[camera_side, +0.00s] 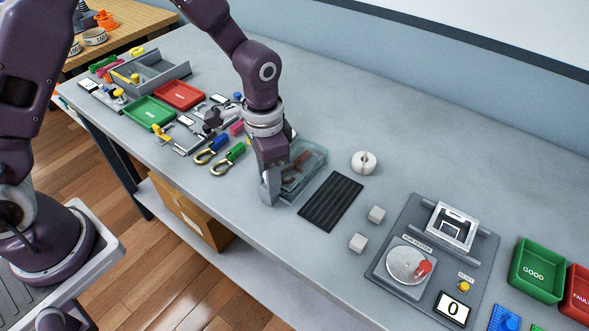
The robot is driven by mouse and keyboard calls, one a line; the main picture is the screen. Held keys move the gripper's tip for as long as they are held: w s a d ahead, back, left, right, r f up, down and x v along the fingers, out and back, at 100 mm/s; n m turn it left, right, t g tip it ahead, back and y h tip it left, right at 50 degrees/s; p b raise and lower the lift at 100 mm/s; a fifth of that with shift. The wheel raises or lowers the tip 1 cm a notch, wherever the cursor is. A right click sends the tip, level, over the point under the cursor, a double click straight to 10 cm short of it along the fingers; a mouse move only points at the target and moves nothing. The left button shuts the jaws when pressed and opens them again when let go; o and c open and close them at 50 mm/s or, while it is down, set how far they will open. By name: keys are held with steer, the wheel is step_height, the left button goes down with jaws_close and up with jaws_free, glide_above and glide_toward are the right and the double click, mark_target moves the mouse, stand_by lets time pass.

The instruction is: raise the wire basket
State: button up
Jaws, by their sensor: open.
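A small see-through, grey-green basket-like box (312,163) stands on the grey bench. It is the only thing in view that could be the wire basket, and I cannot tell if its walls are wire. Something reddish-brown shows inside it. My gripper (271,193) points down at the box's left side, low over the bench. It is open. My gripper and wrist hide the box's left part, and I cannot tell whether a finger touches the wall or reaches inside it.
A black ribbed mat (331,201) lies just right of the box. Pliers (229,158) lie to the left. A tester panel (428,262) stands at right. The bench behind is clear.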

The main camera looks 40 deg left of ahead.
steer(key=shift+c, duration=0.4)
steer(key=c, duration=0.6)
steer(key=shift+d+r, duration=0.1)
steer(key=shift+d+r, duration=0.1)
steer(key=shift+r, duration=1.95)
steer(key=o, duration=0.6)
